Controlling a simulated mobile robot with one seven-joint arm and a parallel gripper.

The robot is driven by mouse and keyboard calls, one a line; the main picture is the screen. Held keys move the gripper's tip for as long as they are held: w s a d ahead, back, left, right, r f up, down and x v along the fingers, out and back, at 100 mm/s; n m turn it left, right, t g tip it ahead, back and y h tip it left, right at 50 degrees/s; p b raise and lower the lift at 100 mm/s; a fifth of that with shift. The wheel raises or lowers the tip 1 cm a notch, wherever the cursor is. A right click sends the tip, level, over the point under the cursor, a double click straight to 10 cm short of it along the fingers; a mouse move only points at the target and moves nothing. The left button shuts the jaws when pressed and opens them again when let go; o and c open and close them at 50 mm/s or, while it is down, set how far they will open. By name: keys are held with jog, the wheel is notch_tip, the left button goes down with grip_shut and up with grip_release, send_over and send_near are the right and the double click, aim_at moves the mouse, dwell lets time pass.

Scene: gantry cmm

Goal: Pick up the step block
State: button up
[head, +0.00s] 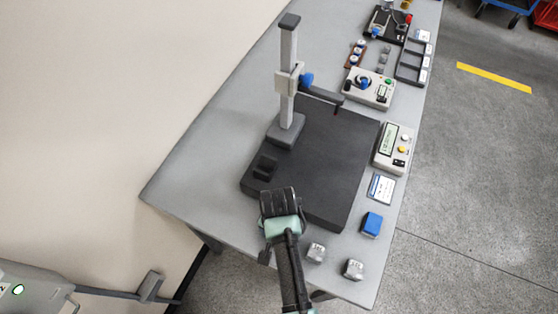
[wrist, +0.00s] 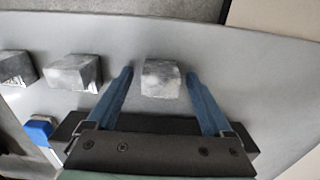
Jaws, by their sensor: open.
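A grey metal block (wrist: 161,78), apparently the step block, sits on the grey table top between my gripper's two blue fingers in the wrist view. My gripper (wrist: 159,74) is open, with a gap between the block and each finger. I cannot tell from the wrist view how far the fingertips are above the table. In the head view my gripper (head: 281,222) is over the near end of the table, by the black plate's near edge. There it hides this block.
Two similar grey blocks, a nearer one (head: 316,252) and a farther one (head: 354,268), stand to the right. A blue box (head: 372,224) is beyond them. The black plate (head: 335,165) carries a tall height gauge (head: 288,80) and a small black block (head: 264,168).

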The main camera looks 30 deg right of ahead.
jog(key=shift+c, duration=0.2)
grip_shut()
jog(key=shift+r, duration=0.1)
